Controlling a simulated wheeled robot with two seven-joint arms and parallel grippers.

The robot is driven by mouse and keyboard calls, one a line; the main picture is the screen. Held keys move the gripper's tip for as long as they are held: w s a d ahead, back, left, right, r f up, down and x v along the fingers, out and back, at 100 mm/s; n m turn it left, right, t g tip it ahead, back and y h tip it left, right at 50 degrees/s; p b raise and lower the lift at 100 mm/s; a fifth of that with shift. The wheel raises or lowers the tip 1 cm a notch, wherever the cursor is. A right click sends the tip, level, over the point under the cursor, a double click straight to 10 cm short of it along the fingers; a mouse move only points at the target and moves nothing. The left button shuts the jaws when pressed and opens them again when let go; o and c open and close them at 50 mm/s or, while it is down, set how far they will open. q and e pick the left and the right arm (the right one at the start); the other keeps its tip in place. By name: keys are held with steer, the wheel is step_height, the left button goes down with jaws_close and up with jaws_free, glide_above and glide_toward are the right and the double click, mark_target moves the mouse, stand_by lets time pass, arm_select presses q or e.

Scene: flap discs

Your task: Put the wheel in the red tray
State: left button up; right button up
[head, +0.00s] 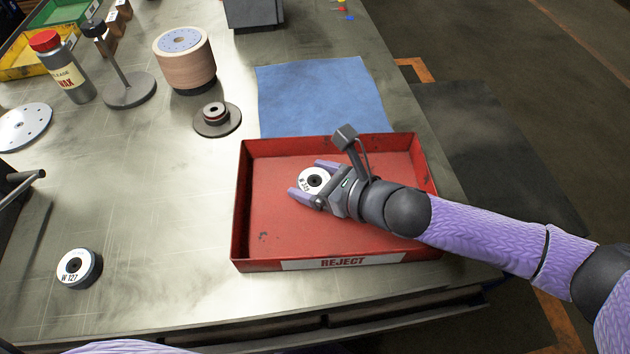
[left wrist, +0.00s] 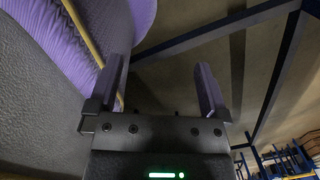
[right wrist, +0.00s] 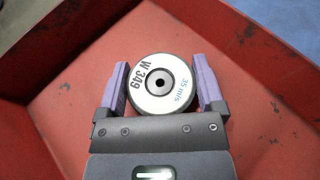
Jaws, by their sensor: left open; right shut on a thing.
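A small round wheel (head: 313,180) with a white face and a dark centre hole is between the fingers of my right gripper (head: 308,180). In the right wrist view the wheel (right wrist: 161,87) reads "W 349", and the purple fingers (right wrist: 161,88) are shut on its sides. The wheel is over the floor of the red tray (head: 270,225), inside its walls; I cannot tell whether it touches the floor. The tray's front label reads "REJECT". My left gripper (left wrist: 157,95) is open and empty in the left wrist view, and out of the head view.
Another wheel (head: 79,268), marked "W 127", lies on the bench at left. A blue cloth (head: 322,92) lies behind the tray. A flanged spindle (head: 216,118), a tan disc stack (head: 185,62), a stand (head: 127,90) and a red-capped bottle (head: 66,75) stand further back.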

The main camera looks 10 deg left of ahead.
steer(key=shift+r, duration=0.1)
steer(key=o, duration=1.1)
arm_select(q)
steer(key=shift+w+d, duration=0.15)
steer(key=shift+w, duration=0.35)
arm_select(e)
steer(key=shift+r, duration=0.15)
steer(key=p+v, duration=0.3)
steer(key=v, duration=0.8)
steer(key=shift+p, duration=0.35)
arm_select(q)
steer(key=shift+t, duration=0.3)
steer(key=shift+w+d+r, duration=0.2)
steer(key=shift+d+r, duration=0.15)
steer(key=shift+r, duration=0.25)
steer(key=shift+w+d+r, duration=0.25)
steer(key=shift+d+r, duration=0.1)
steer(key=shift+r, duration=0.3)
steer(key=shift+w+d+r, duration=0.2)
steer(key=shift+d+r, duration=0.15)
steer(key=shift+r, duration=0.25)
arm_select(e)
steer(key=shift+s+d, duration=0.3)
steer(key=shift+d, duration=0.15)
